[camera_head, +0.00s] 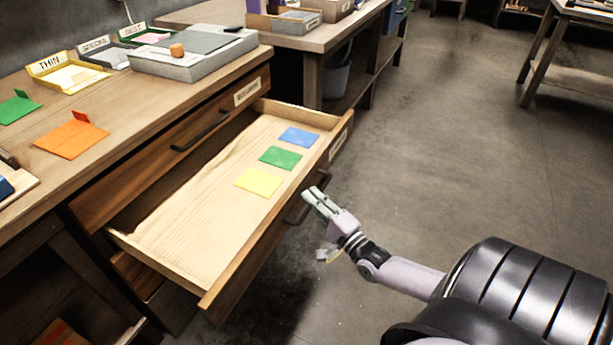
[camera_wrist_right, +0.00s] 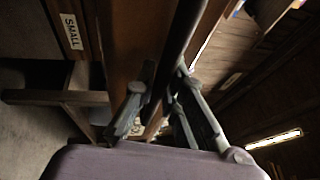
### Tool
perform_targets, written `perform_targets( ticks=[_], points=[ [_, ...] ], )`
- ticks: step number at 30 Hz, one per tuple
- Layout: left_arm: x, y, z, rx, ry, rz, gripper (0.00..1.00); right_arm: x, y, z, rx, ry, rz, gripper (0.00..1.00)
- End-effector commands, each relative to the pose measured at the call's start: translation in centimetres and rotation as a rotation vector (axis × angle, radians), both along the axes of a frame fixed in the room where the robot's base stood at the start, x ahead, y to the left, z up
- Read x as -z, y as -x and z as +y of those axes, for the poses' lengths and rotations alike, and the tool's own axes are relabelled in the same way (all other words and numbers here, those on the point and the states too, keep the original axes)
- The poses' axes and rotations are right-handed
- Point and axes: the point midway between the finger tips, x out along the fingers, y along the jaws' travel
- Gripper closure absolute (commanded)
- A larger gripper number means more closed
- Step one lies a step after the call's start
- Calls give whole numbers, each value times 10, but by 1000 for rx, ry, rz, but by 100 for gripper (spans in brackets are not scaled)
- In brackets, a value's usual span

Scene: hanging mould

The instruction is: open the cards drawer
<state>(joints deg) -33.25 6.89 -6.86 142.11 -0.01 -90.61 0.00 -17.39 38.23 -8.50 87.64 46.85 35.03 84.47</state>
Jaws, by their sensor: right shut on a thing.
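The wooden cards drawer (camera_head: 185,225) is pulled well out of the desk in the head view. Blue (camera_head: 299,138), green (camera_head: 281,158) and yellow (camera_head: 258,182) cards lie flat on its floor. Its dark bar handle (camera_head: 294,217) is on the front face, partly hidden by my right gripper (camera_head: 314,197). In the right wrist view the handle (camera_wrist_right: 182,38) runs between the fingers of the right gripper (camera_wrist_right: 168,78), which is shut on it. My left gripper is not in view.
A shut drawer with a dark handle (camera_head: 201,131) is above the open one. The desk top (camera_head: 110,115) holds labelled trays, a grey box (camera_head: 195,62) and green and orange cards. A second table (camera_head: 325,35) stands beyond. The floor (camera_head: 470,150) on the right is clear.

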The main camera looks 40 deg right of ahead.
Motion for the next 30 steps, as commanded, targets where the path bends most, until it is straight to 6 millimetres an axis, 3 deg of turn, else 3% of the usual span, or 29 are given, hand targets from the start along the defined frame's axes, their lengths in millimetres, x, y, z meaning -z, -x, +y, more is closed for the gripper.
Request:
perform_targets(
  ticks=[12,13,17,26,30],
  points=[
    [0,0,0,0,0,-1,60,2,2,0,-2,-3,4,100],
    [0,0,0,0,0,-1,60,2,2,0,-2,-3,4,88],
    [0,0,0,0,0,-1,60,1,2,0,-2,-2,3,80],
    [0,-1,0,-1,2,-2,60,1,3,0,0,0,2,80],
    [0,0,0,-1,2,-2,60,4,17,-1,0,0,5,80]
  ],
)
